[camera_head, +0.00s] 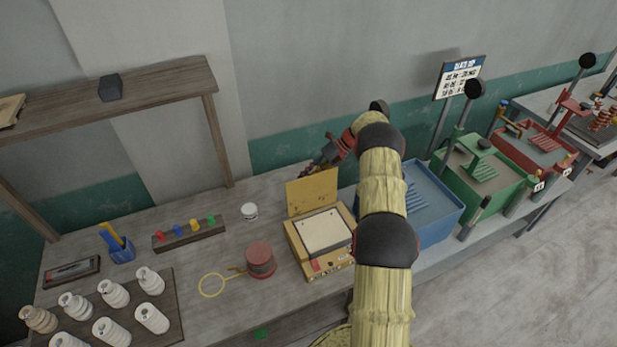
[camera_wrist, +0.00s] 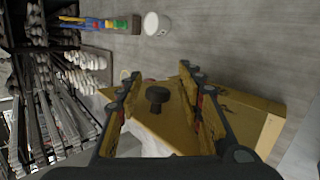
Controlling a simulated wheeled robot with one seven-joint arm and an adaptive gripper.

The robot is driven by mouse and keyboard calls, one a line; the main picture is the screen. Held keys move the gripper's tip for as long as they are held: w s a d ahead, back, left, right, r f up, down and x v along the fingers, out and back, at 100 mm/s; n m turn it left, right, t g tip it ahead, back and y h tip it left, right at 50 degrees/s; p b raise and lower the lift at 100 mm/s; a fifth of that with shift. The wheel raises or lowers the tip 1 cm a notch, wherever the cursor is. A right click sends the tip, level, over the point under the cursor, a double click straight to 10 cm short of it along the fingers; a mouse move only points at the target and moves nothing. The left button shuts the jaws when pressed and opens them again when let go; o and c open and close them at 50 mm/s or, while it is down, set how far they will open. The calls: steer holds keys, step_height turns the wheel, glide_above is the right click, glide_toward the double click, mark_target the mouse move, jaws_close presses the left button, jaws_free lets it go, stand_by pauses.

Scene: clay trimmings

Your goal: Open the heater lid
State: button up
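The heater (camera_head: 341,262) is a yellow box with a pale plate on top, on the bench. Its yellow lid (camera_head: 312,194) stands raised, close to upright, at the back edge of the box. My gripper (camera_head: 313,168) is just behind and above the lid's upper edge. In the wrist view my gripper (camera_wrist: 160,73) is open, its two fingers apart. A dark round knob (camera_wrist: 157,94) on the yellow lid (camera_wrist: 160,125) shows between the fingers, with a gap on each side. The knob is hidden in the head view.
A red round pot (camera_head: 260,260) and a yellow ring (camera_head: 211,286) lie left of the heater. A white jar (camera_head: 249,211) stands behind them. A blue tray (camera_head: 432,205) is at right, beyond my arm. Bare bench lies between jar and heater.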

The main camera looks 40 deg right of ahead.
step_height(320, 180, up, 10)
stand_by(0.5)
steer(key=shift+f, duration=0.1)
